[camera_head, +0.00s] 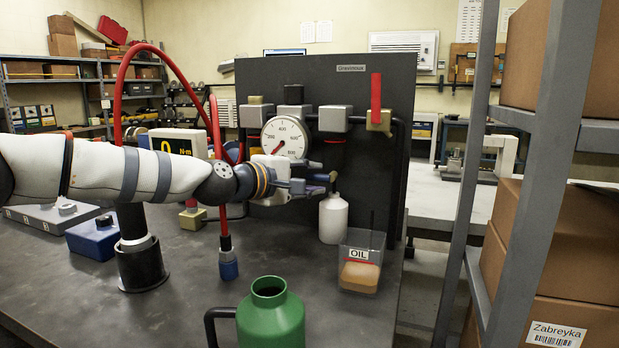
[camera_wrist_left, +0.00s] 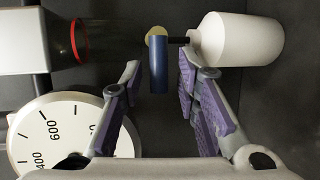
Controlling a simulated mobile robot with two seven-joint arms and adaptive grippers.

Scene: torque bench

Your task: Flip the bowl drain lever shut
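A short blue lever handle (camera_wrist_left: 159,72) with a brass end (camera_wrist_left: 156,37) shows in the left wrist view, between the white bottle and a dark bowl (camera_wrist_left: 68,35) with a red ring. I take it as the drain lever. My left gripper (camera_wrist_left: 159,62) is open, with purple-padded fingers on either side of the handle and a gap on each side. In the head view my left gripper (camera_head: 312,186) is in front of the panel, below and right of the pressure gauge (camera_head: 286,137), and hides the lever there. My right gripper is not in view.
A red upright lever (camera_head: 376,92) sits on a brass valve at the panel's right. A green can (camera_head: 270,322) stands at the front. A grey shelf post (camera_head: 462,200) rises on the right.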

